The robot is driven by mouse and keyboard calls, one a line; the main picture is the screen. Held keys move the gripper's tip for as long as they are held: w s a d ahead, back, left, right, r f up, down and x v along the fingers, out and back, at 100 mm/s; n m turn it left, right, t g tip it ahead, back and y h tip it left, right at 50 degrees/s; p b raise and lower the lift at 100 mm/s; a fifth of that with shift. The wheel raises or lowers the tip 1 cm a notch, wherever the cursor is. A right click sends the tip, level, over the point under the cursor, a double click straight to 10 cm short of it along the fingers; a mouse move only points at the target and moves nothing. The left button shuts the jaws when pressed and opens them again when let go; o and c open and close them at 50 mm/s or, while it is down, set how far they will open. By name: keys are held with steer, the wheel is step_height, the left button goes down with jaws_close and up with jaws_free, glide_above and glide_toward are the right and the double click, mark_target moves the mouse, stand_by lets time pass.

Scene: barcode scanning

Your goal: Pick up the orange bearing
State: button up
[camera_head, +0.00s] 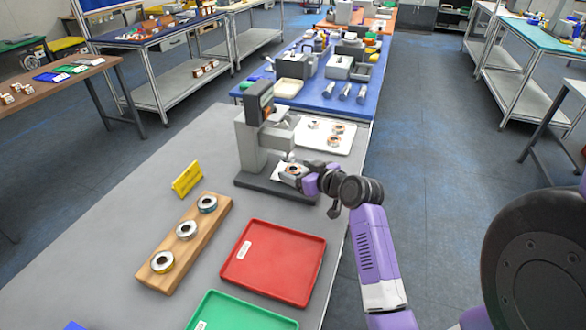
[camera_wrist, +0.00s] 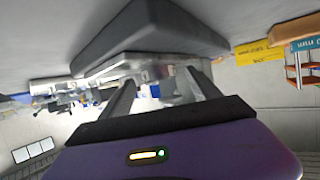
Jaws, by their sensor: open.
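A bearing with an orange-brown ring (camera_head: 291,169) lies on the light plate at the base of the grey machine (camera_head: 250,150). It is small and partly hidden by my gripper (camera_head: 304,180), which reaches in from the right. In the wrist view the two fingers of my gripper (camera_wrist: 163,88) stand apart, close to the machine's dark base (camera_wrist: 150,30). I see no bearing clearly between them there, and contact with the bearing cannot be told. More bearings with orange-brown parts (camera_head: 335,128) lie on a white tray (camera_head: 345,150) behind the machine.
A wooden rack (camera_head: 210,226) holds three bearings at the left. A yellow sign (camera_head: 187,179) stands near it. A red tray (camera_head: 275,262) and a green tray (camera_head: 240,314) lie in front. The blue table (camera_head: 390,88) behind is crowded. Bare grey tabletop (camera_head: 110,225) lies left.

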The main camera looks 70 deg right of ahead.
steer(key=shift+w+d+f, duration=0.15)
steer(key=shift+w, duration=0.15)
steer(key=shift+c, duration=0.2)
steer(key=c, duration=1.4)
jaws_close()
